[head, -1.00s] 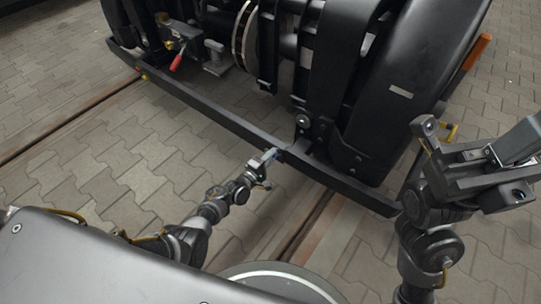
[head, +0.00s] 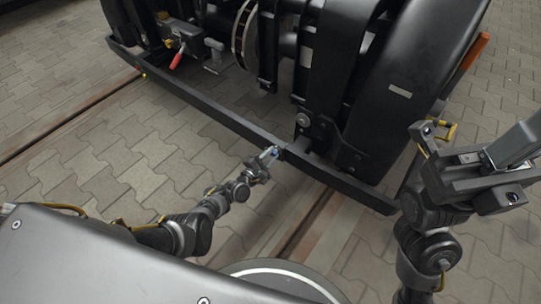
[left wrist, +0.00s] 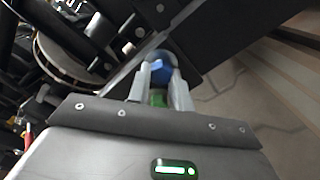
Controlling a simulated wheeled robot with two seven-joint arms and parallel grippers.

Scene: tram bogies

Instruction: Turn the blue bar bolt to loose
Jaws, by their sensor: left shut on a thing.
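The blue bar bolt (left wrist: 158,67) shows in the left wrist view between the two grey fingers of my left gripper (left wrist: 159,72), on the dark bar. In the head view my left gripper (head: 268,156) is at the front face of the long black bar (head: 225,118), where a small bit of blue shows. The fingers are shut on the bolt and cover its sides. I cannot read the bolt's turned position. My right gripper (head: 470,150) is raised at the right, away from the bar. Its fingers are not clear enough to judge.
The black bogie (head: 345,90) stands behind the bar, with wheels and frame close above it. A red-handled lever (head: 178,60) is at its upper left. A rail (head: 305,225) runs beneath the bar. The paved floor (head: 120,165) in front is clear.

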